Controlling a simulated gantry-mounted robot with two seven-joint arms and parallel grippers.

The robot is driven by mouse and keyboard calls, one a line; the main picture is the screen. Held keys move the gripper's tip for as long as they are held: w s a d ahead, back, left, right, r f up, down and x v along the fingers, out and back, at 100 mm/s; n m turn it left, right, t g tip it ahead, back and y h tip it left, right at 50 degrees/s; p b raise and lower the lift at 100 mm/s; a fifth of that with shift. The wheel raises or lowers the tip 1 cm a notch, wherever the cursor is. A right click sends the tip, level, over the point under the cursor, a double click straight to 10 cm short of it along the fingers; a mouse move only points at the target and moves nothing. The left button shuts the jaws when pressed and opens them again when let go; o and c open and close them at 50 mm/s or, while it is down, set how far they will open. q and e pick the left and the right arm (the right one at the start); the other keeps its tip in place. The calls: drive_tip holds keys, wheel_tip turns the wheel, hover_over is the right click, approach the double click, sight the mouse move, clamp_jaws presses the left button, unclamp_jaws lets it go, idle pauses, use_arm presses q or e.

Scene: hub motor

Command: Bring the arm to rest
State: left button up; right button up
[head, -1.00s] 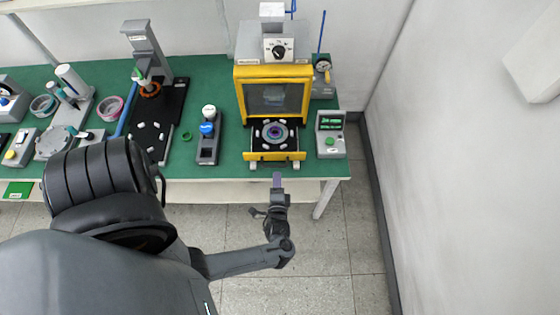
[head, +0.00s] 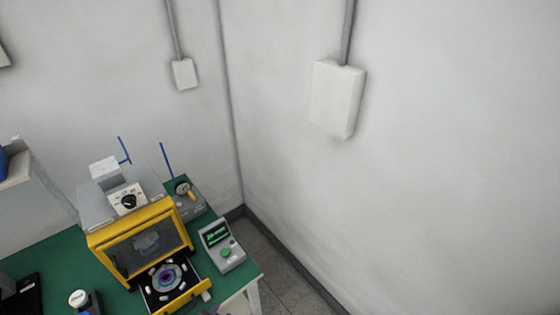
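Neither of my grippers shows in the head view now, and no arm can be made out clearly. The yellow-framed machine (head: 140,240) stands on the green table (head: 50,258) at the lower left. Its drawer (head: 188,301) is out at the front.
A grey box with a green display (head: 222,247) stands right of the machine, near the table's right edge. A gauge unit (head: 187,197) is behind it. A white wall box (head: 337,98) hangs on the right wall. Floor (head: 275,275) shows right of the table.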

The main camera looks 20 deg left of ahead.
use_arm(q)
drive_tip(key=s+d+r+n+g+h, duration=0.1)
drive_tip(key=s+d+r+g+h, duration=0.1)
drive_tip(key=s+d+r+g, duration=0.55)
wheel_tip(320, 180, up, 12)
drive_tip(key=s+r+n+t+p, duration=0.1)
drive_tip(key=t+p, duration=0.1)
drive_tip(key=p, duration=1.3)
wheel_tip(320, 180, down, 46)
drive_tip(key=b, duration=4.5)
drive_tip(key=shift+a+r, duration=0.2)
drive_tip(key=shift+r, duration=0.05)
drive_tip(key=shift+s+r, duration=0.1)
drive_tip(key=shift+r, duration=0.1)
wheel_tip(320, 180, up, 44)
drive_tip(key=p, duration=4.3)
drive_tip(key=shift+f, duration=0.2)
